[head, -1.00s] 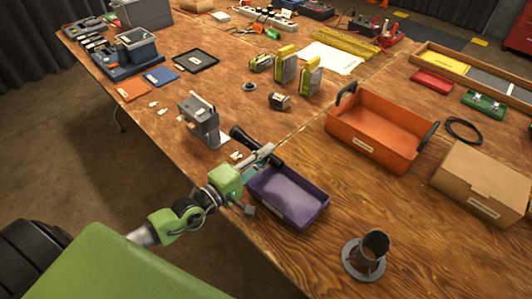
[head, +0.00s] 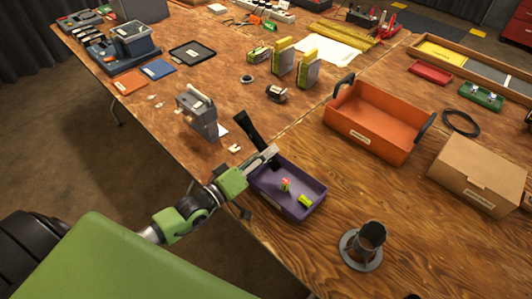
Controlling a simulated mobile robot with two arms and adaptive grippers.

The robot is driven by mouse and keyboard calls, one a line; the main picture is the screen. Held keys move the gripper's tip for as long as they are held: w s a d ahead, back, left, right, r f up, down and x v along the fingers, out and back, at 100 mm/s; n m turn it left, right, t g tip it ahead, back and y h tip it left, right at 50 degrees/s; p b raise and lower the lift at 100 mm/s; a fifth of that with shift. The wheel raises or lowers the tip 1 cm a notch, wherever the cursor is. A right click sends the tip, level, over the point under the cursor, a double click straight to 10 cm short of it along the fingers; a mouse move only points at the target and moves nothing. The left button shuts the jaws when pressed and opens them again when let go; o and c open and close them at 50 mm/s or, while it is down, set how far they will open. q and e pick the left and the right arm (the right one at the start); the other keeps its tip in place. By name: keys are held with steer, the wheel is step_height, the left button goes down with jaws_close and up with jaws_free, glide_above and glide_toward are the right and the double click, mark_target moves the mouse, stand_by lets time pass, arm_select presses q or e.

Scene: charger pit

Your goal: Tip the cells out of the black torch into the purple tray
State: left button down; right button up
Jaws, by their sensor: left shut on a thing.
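My left gripper (head: 266,157) is shut on the black torch (head: 249,130) over the back left edge of the purple tray (head: 279,204). The torch is tilted, with its wide end up and away to the upper left and its lower end over the tray. Two small cells show in the tray: a green one with a pinkish end (head: 286,184) seems to stand or lean near the middle, and a yellow-green cell (head: 305,200) lies near the front right. The gripper partly hides the torch's lower end. My right gripper is out of view.
A grey stand-like device (head: 197,113) is left of the torch. An orange crate (head: 368,131) and a cardboard box (head: 477,177) stand to the right. A grey round holder (head: 362,246) stands in front right of the tray. Bare wood lies between tray and crate.

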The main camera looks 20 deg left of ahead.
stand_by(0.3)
arm_select(q)
step_height(320, 180, up, 10)
steer(key=p, duration=0.8)
steer(key=shift+n, duration=0.7)
steer(key=n+b, duration=0.1)
steer(key=n, duration=0.4)
steer(key=shift+r, duration=0.15)
steer(key=n, duration=0.2)
steer(key=n+b, duration=0.1)
steer(key=n, duration=0.4)
steer(key=shift+r, duration=0.3)
steer(key=n, duration=0.5)
steer(key=shift+r, duration=0.3)
steer(key=n, duration=0.7)
steer(key=shift+r, duration=0.25)
